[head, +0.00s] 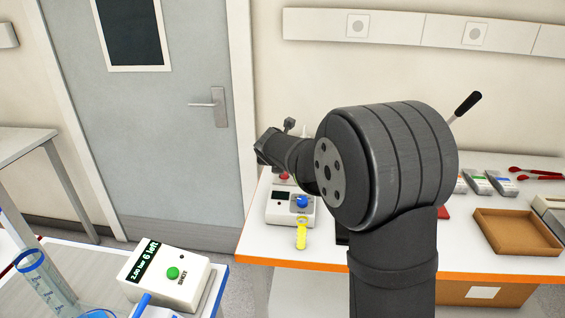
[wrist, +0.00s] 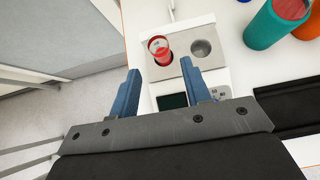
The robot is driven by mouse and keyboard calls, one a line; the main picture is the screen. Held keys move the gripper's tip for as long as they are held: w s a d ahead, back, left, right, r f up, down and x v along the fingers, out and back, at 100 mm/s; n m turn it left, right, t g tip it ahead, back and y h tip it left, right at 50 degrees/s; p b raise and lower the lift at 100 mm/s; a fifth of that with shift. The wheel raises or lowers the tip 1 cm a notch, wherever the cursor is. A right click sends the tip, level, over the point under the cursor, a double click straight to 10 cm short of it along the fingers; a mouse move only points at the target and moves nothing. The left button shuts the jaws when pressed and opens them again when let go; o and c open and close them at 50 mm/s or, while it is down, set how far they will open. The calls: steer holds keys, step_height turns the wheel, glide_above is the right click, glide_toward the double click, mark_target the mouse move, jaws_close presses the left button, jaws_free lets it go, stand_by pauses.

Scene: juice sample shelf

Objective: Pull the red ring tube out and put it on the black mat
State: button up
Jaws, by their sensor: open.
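The red ring tube (wrist: 160,47) stands in the left hole of a metal two-hole block (wrist: 181,70) on a white device, in the wrist view. Its ring and contents look red; its lower part is hidden in the hole. The right hole (wrist: 202,48) looks empty. My gripper (wrist: 161,68) is open, its blue fingers apart, with the tube in line with the gap just beyond the fingertips. A black flat area (wrist: 290,105) at the right of the wrist view may be the black mat. In the head view my arm hides much of this area.
A green cup (wrist: 268,28) with red contents stands right of the block, beside an orange one (wrist: 307,27). In the head view, a device with a blue knob (head: 302,201) and a yellow item (head: 301,237) are near the table's front edge. A brown tray (head: 516,233) lies right.

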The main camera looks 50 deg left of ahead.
steer(key=shift+x, duration=4.5)
jaws_close()
